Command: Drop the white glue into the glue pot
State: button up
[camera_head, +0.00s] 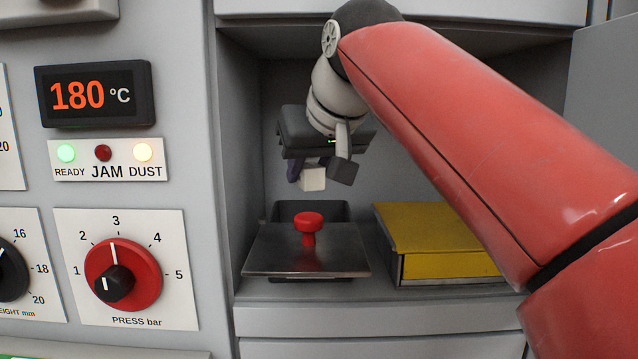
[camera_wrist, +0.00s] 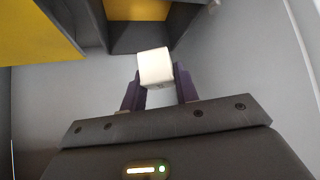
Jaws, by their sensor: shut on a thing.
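My gripper (camera_head: 320,176) hangs in the recess, above and behind a metal lid. Its purple fingers are shut on a white block, the white glue (camera_head: 313,177). In the wrist view the white glue (camera_wrist: 155,67) sits between the fingertips (camera_wrist: 158,82). Below is a dark, box-shaped glue pot (camera_head: 342,212). The flat metal lid (camera_head: 270,256) with a red knob (camera_head: 308,222) covers its front part, and a dark gap shows behind the lid. The wrist view shows a dark-walled opening (camera_wrist: 182,20) with a yellow patch inside, beyond the glue. The glue is held clear above the pot.
A yellow-topped box (camera_head: 430,226) stands right of the pot on the recess floor. Recess walls close in at left and behind. A panel at left carries a 180 °C display (camera_head: 95,95), lit READY and DUST lamps, and a red pressure dial (camera_head: 140,270).

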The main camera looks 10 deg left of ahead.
jog(key=shift+f+b, duration=0.7)
jog(key=shift+f, duration=1)
jog(key=shift+f, duration=0.1)
jog(key=shift+f+b, duration=0.45)
jog(key=shift+f, duration=0.05)
jog(key=o, duration=1.1)
jog(key=shift+c, duration=0.2)
jog(key=shift+r, duration=0.1)
